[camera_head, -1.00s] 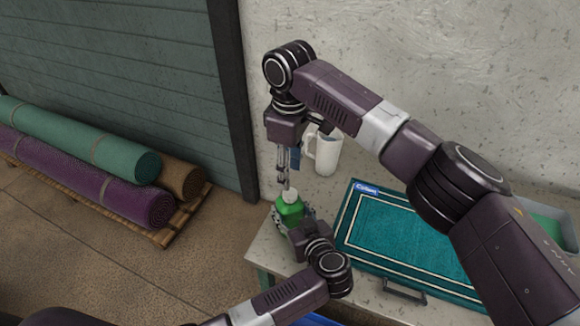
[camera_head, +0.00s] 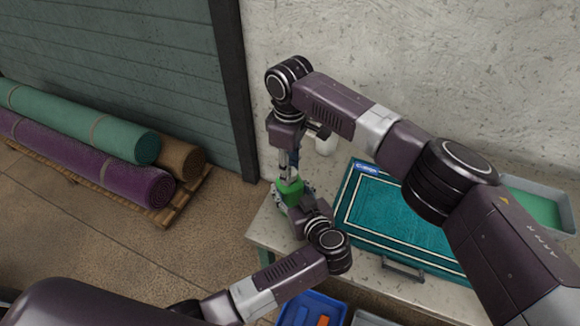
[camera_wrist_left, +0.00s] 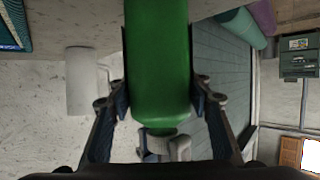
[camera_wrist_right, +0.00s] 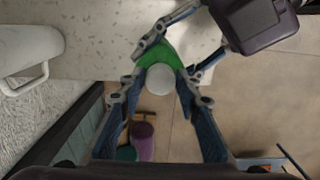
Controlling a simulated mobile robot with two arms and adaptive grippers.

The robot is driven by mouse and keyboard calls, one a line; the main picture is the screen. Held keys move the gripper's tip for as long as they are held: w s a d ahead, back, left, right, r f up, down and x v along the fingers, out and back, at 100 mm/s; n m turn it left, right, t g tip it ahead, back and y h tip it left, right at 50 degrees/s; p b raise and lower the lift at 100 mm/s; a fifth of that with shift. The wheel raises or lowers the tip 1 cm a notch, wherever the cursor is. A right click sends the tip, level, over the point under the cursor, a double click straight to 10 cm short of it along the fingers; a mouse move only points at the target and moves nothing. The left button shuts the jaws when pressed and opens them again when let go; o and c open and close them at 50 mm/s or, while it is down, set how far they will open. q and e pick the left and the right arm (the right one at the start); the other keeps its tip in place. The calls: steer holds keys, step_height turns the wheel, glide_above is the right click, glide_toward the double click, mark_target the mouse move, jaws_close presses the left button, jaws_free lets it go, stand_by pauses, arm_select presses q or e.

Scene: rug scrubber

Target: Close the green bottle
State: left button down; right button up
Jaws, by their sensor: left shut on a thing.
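The green bottle (camera_head: 288,192) stands upright near the left end of the table. My left gripper (camera_head: 296,199) is shut on its body. The bottle also shows between the left fingers in the left wrist view (camera_wrist_left: 157,70), where the picture is upside down. A white cap (camera_wrist_right: 161,78) is at the bottle's top. My right gripper (camera_head: 290,172) points down from above, with its fingers (camera_wrist_right: 160,88) on both sides of the cap. I cannot tell whether they press on it, or whether the cap is seated on the neck.
A white pitcher (camera_head: 326,146) stands behind, by the wall. A teal bordered rug (camera_head: 400,225) lies on the table right of the bottle. A grey tray with green liquid (camera_head: 540,207) is farther right. A blue bin (camera_head: 297,310) is below the front edge. Rolled rugs (camera_head: 90,160) lie at left.

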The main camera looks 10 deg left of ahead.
jaws_close()
steer(key=o, duration=0.5)
jaws_free()
steer(key=shift+o, duration=0.2)
step_height(320, 180, up, 12)
arm_select(q)
steer(key=c, duration=0.9)
jaws_free()
steer(key=shift+c, duration=0.2)
